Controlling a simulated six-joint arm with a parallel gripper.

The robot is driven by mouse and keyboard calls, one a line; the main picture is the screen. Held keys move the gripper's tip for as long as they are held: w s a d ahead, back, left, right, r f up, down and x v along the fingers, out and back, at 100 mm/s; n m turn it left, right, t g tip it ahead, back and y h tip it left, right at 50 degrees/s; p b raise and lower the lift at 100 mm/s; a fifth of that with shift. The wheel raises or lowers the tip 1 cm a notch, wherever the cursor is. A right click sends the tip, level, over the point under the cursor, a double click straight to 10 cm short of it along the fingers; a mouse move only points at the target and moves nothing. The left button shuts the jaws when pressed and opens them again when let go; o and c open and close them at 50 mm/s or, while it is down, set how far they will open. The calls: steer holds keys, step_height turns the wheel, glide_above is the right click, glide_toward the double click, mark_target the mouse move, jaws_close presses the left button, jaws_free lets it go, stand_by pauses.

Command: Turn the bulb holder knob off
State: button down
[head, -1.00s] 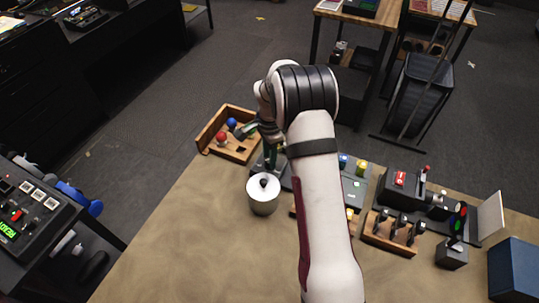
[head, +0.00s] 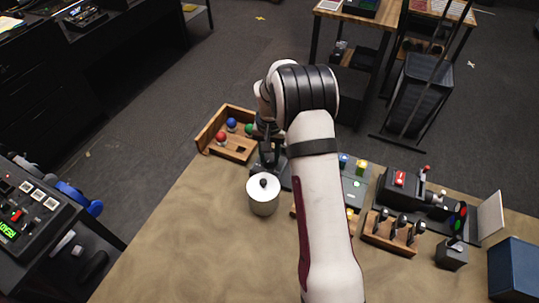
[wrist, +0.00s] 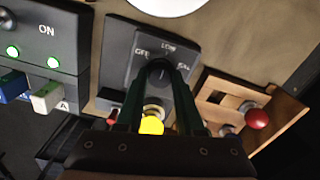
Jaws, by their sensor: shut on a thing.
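The bulb holder panel (wrist: 140,47) is a dark box with a round black knob (wrist: 160,71). White labels around the knob read OFF, LOW and a third word partly blurred. A pale line on the knob appears to point near LOW. A lit yellow bulb (wrist: 152,125) sits just below the knob in the wrist view, between my fingers. My gripper (wrist: 159,84) is shut on the knob, one finger on each side. In the head view the holder (head: 268,160) is partly hidden by my arm, and the knob cannot be made out.
A silver lidded pot (head: 263,200) stands close in front of the holder. A wooden tray (head: 208,143) with red, blue and green balls lies to the left. A button panel (wrist: 35,60) marked ON stands beside the holder. The table's front left is clear.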

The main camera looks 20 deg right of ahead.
mark_target(270, 159)
steer(key=n, duration=1.1)
steer(key=shift+n, duration=0.4)
stand_by(0.4)
steer(key=c, duration=0.5)
jaws_free()
steer(key=shift+c, duration=0.2)
steer(key=shift+r, duration=0.15)
step_height(270, 159, up, 16)
steer(key=shift+f, duration=0.2)
